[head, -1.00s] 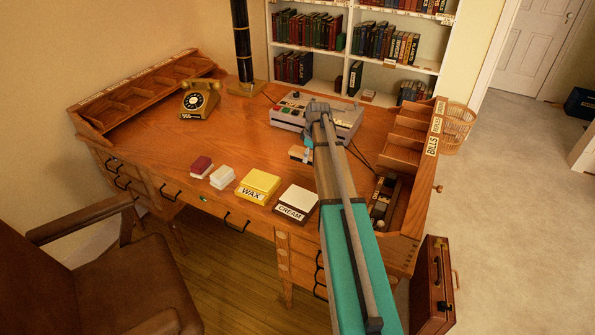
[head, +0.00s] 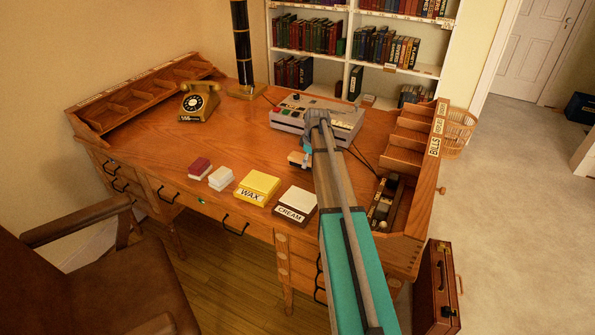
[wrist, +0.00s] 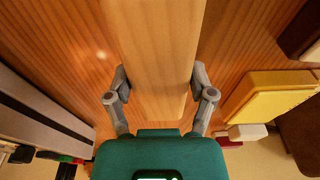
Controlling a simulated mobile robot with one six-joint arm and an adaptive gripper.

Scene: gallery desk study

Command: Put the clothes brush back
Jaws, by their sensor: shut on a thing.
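The clothes brush (wrist: 160,45) shows in the wrist view as a long, pale wooden body, with its bristles out of sight. My gripper (wrist: 160,88) has one finger on each side of it and is shut on it. In the head view my gripper (head: 307,150) is over the middle right of the desk, in front of the grey machine, mostly behind my arm. A small pale end of the brush (head: 297,159) shows there, left of my arm. I cannot tell whether the brush touches the desktop.
On the desk (head: 170,140) are a yellow WAX box (head: 258,184), a CREAM box (head: 296,200), a grey machine (head: 290,120) and a gold telephone (head: 199,102). A long compartment with dark items (head: 384,200) lies right of my arm. The left middle desktop is clear.

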